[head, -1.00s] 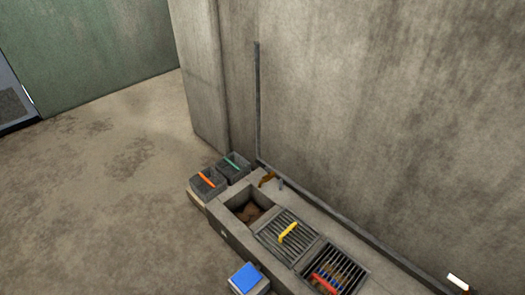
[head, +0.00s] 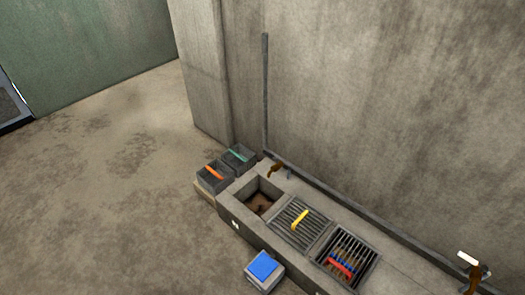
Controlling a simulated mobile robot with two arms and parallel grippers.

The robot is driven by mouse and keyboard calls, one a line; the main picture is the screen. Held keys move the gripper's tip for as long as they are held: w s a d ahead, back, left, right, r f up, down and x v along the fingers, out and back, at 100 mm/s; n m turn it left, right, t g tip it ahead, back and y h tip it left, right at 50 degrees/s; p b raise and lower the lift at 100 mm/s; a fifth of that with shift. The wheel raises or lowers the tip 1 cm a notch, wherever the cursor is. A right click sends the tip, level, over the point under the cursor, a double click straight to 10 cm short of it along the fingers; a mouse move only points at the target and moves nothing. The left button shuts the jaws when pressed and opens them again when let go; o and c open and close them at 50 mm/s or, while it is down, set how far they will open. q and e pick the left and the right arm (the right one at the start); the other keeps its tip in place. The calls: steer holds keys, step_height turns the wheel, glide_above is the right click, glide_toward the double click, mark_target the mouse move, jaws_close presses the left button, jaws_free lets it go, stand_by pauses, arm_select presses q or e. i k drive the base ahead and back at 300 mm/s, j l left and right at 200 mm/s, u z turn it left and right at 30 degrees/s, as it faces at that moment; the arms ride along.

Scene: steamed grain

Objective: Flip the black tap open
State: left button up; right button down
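No tap with a clearly black handle can be made out. A small brown tap (head: 276,168) is on the wall pipe (head: 325,190), by the far end of the concrete counter. Its handle is too small to tell its colour or whether it is open. A second brown tap (head: 474,278) with a white handle (head: 467,258) is at the lower right edge. Neither of my grippers is in view.
The counter (head: 228,208) runs along the wall with an open basin (head: 262,194), a grate with a yellow handle (head: 300,219) and a grate with a red handle (head: 340,268). Two grey bins (head: 214,178) (head: 239,156) stand at its far end. A blue-topped box (head: 263,265) stands in front. The left floor is clear.

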mark_target(277, 160)
steer(key=i+j+z, duration=0.1)
steer(key=j, duration=0.25)
steer(key=i+j+z, duration=0.15)
steer(key=j, duration=0.2)
steer(key=i+j+z, duration=0.1)
steer(key=j, duration=0.3)
steer(key=i+j+z, duration=0.15)
steer(key=j, duration=0.25)
steer(key=i+j+z, duration=0.1)
steer(key=j, duration=0.3)
steer(key=i+j+z, duration=0.1)
steer(key=j, duration=0.3)
steer(key=i+j+z, duration=0.25)
steer(key=i, duration=0.3)
steer(key=i+j+z, duration=0.25)
steer(key=i+j, duration=0.2)
steer(key=i, duration=0.4)
